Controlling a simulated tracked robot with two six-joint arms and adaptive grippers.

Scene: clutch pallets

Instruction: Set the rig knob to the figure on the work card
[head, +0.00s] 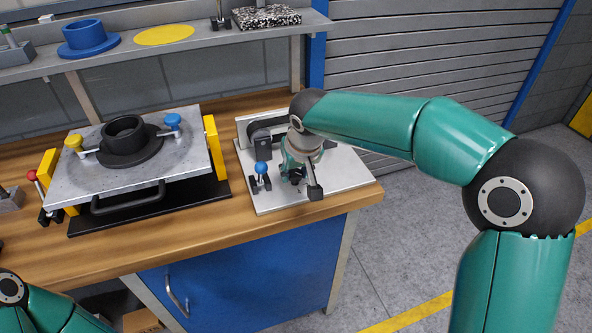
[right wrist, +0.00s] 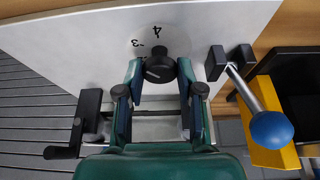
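The rig's pale plate (head: 262,195) lies at the right end of the bench. In the right wrist view, its black knob (right wrist: 158,68) stands on the white plate beside the printed figures 3 and 4 (right wrist: 156,30). A light line shows on the knob, but I cannot read its setting surely. My right gripper (right wrist: 160,82) is open, with one finger on each side of the knob and small gaps seeming to remain. In the head view, the right gripper (head: 296,174) is over the plate and hides the knob. My left gripper is out of view. I see no readable work card.
A blue-ball lever (head: 261,170) stands on the plate's left, close to the right gripper. A black crank part (right wrist: 65,152) is on the other side. A metal fixture plate (head: 185,150) with a black flanged ring fills the bench to the left. A shelf (head: 190,45) runs behind.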

